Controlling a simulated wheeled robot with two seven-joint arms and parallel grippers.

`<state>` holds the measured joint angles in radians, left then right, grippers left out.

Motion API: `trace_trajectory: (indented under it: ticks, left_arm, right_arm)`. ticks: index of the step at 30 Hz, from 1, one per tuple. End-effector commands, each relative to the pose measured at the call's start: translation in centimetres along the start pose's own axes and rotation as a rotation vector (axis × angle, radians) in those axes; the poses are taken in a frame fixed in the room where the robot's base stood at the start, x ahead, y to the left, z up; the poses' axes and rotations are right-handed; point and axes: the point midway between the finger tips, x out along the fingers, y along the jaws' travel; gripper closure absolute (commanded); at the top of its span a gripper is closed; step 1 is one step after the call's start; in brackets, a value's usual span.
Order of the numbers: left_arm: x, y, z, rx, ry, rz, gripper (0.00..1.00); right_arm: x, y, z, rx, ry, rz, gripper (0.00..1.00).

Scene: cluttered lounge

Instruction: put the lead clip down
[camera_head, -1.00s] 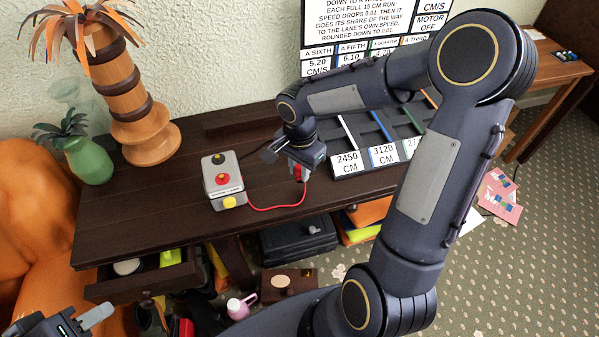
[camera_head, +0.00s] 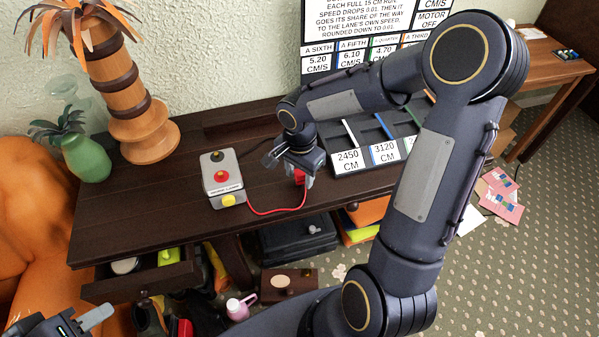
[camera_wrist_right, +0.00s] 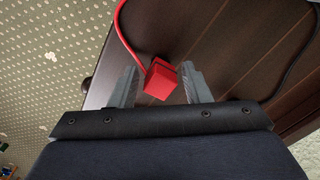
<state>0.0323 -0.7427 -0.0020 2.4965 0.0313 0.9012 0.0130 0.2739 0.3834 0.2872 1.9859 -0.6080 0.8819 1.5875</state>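The red lead clip (camera_head: 299,176) is at the dark table's front part, below my right gripper (camera_head: 303,180). In the right wrist view the clip (camera_wrist_right: 160,80) sits between the two grey fingers of my right gripper (camera_wrist_right: 160,84). A gap shows on its left side, and the right finger is very close to it. The fingers look parted around the clip. Its red lead (camera_head: 262,211) runs to a grey box (camera_head: 221,178) with red and yellow knobs. My left gripper (camera_head: 88,322) is at the bottom left corner, partly cut off; one grey finger shows.
The dark table (camera_head: 150,215) has bare room around the box. A rack with number cards (camera_head: 384,152) stands right of my right gripper. A wooden palm ornament (camera_head: 135,100) and a green vase (camera_head: 86,158) stand at the left. An open drawer (camera_head: 140,284) juts out below.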

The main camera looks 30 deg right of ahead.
Motion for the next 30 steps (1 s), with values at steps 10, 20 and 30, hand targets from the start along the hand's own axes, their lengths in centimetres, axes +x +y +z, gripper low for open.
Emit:
trace_trajectory:
  ticks: [10, 20, 30]
  left_arm:
    - [-1.1, 0.5, -0.6, 0.0, 0.0, 0.0, 0.64]
    - [-1.5, 0.7, -0.7, 0.0, 0.0, 0.0, 0.64]
    - [-1.7, 0.8, -0.9, 0.0, 0.0, 0.0, 0.64]
  right_arm:
    - [-1.1, 0.0, 0.0, 0.001, -0.001, 0.0, 0.57]
    - [-7.8, -0.1, -0.1, 0.001, 0.004, -0.006, 0.57]
    - [-12.6, 0.0, 0.0, -0.001, 0.001, -0.001, 0.57]
